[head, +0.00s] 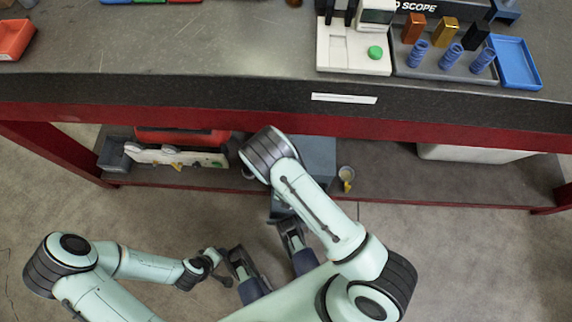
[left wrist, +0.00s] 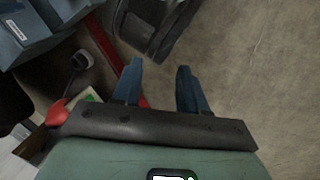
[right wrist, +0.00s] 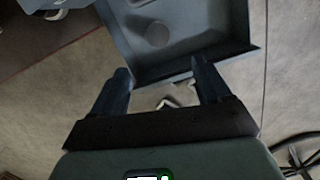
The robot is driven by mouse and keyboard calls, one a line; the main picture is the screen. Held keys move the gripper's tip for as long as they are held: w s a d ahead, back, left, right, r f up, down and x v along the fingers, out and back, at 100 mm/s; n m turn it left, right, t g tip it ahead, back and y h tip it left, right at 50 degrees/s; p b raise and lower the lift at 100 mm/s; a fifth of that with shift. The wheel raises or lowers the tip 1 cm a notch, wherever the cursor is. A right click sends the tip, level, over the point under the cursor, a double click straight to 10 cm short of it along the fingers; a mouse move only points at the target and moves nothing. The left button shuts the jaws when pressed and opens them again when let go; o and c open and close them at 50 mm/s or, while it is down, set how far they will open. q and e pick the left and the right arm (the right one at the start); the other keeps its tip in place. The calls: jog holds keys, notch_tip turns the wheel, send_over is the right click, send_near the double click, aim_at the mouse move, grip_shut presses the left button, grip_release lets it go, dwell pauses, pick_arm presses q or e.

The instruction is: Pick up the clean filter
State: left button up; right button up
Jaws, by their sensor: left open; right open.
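I cannot single out the clean filter with certainty. In the right wrist view an open blue-grey tray or drawer (right wrist: 195,62) lies ahead of my right gripper (right wrist: 162,78), with a round grey disc (right wrist: 157,34) on its floor. The gripper is open, its fingertips near the tray's near edge; whether they touch it I cannot tell.
A dark bench with a red edge crosses the head view. Below it, a low shelf (head: 420,185) holds a red-and-white machine (head: 175,155), a blue-grey box (head: 318,155) and a small cup with something yellow (head: 346,175).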

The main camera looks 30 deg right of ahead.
jog(key=f+b, duration=0.1)
jog(key=f, duration=0.2)
jog(key=f+b, duration=0.1)
jog(key=f, duration=0.2)
jog(key=shift+w+d+f, duration=0.1)
jog(key=shift+d+f, duration=0.1)
jog(key=shift+w+d+f, duration=0.1)
jog(key=shift+f, duration=0.4)
jog(key=shift+w+f+b, duration=0.15)
jog(key=shift+f+b, duration=0.15)
jog(key=shift+f, duration=0.05)
jog(key=shift+w+d+f+b, duration=0.1)
jog(key=shift+w+f+b, duration=0.1)
jog(key=shift+f+b, duration=0.3)
jog(key=shift+w+d+f+b, duration=0.1)
jog(key=shift+w+f+b, duration=0.05)
jog(key=shift+f, duration=0.45)
jog(key=shift+w+f+b, duration=0.1)
jog(key=shift+f+b, duration=0.05)
jog(key=shift+f, duration=0.9)
pick_arm(q)
jog(key=w+a+f, duration=0.1)
jog(key=a+f, duration=0.2)
jog(key=f, duration=0.3)
jog(key=shift+f+n+y, duration=0.3)
jog(key=shift+y, duration=0.1)
pick_arm(e)
jog(key=c, duration=1.1)
